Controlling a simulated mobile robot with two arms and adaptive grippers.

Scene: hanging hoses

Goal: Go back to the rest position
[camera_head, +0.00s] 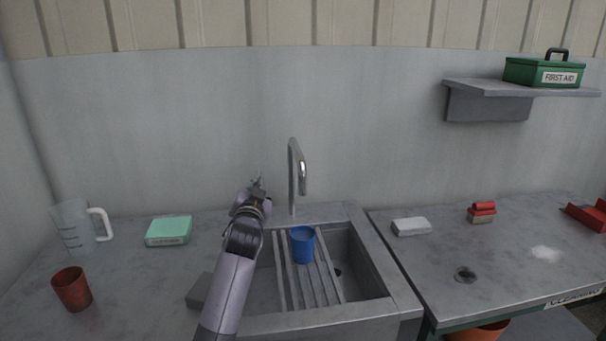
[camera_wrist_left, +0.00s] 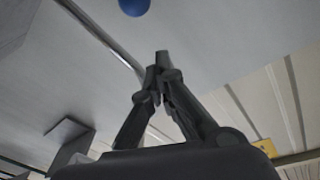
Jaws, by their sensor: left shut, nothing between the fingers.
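My left arm reaches up from the bottom of the head view. My left gripper (camera_head: 258,181) is at the back of the counter, to the left of the tap, in front of the wall. In the left wrist view its fingers (camera_wrist_left: 162,62) meet at the tips with nothing between them. A blue cup (camera_head: 302,244) stands on the slatted rack in the sink, apart from the gripper. A round blue thing (camera_wrist_left: 134,6) shows at the top edge of the left wrist view. My right gripper is not in view.
The curved tap (camera_head: 292,178) rises close to the right of my gripper. The sink (camera_head: 375,285) lies in front. A measuring jug (camera_head: 74,228), green box (camera_head: 168,231) and red-brown cup (camera_head: 71,289) stand on the left. A shelf (camera_head: 487,104) holds a first aid box (camera_head: 542,73).

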